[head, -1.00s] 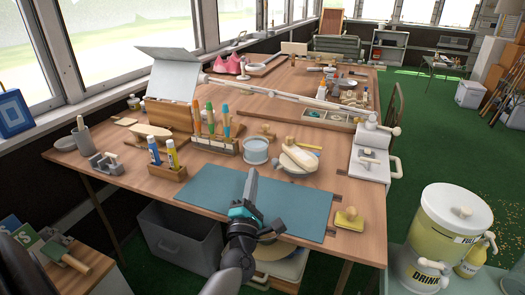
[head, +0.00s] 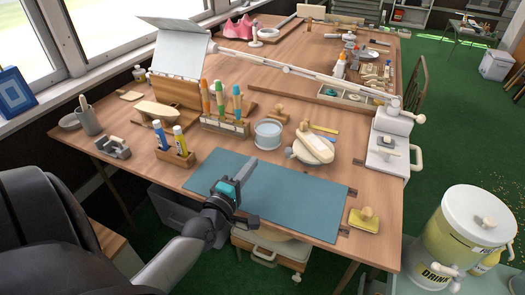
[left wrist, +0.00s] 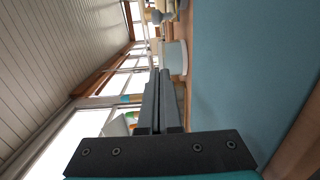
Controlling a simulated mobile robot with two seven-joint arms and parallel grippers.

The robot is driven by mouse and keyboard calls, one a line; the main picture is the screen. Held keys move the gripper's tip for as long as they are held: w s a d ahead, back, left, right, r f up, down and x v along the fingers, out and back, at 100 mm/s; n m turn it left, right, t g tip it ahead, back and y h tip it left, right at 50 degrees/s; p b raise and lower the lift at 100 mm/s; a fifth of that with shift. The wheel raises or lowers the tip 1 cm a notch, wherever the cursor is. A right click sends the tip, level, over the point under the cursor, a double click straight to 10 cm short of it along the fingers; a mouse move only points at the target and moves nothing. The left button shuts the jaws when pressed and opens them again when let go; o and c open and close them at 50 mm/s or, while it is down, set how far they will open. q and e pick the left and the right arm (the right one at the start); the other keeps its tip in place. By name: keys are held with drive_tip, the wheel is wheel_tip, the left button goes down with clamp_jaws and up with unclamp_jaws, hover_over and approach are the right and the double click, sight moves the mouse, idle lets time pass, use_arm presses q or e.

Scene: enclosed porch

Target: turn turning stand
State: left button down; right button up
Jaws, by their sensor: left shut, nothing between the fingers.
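What looks like the turning stand (head: 310,150) is a low pale piece with a cream oval shape on top, at the mat's far right edge; I cannot make out its base. My left gripper (head: 246,165) is shut and empty over the blue-green mat (head: 295,203). It is to the left of the stand and nearer to me, apart from it. In the left wrist view the shut fingers (left wrist: 162,82) point toward a pale round tub (left wrist: 174,58), with the mat to the right. My right gripper is not in view.
A yellow block with a knob (head: 364,219) is at the right. A long jointed pale arm (head: 300,72) spans the table. The mat itself is clear.

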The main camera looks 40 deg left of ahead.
use_arm(q)
drive_tip(key=w, duration=0.3)
drive_tip(key=w+a+b, duration=0.1)
drive_tip(key=w, duration=0.1)
drive_tip(key=w+b, duration=0.1)
drive_tip(key=w, duration=0.2)
drive_tip(key=shift+w+a, duration=0.3)
drive_tip(key=shift+w+d, duration=0.2)
drive_tip(key=shift+w, duration=0.1)
drive_tip(key=shift+s+d, duration=0.25)
drive_tip(key=shift+d, duration=0.8)
drive_tip(key=shift+s+d, duration=0.1)
drive_tip(key=shift+d, duration=0.6)
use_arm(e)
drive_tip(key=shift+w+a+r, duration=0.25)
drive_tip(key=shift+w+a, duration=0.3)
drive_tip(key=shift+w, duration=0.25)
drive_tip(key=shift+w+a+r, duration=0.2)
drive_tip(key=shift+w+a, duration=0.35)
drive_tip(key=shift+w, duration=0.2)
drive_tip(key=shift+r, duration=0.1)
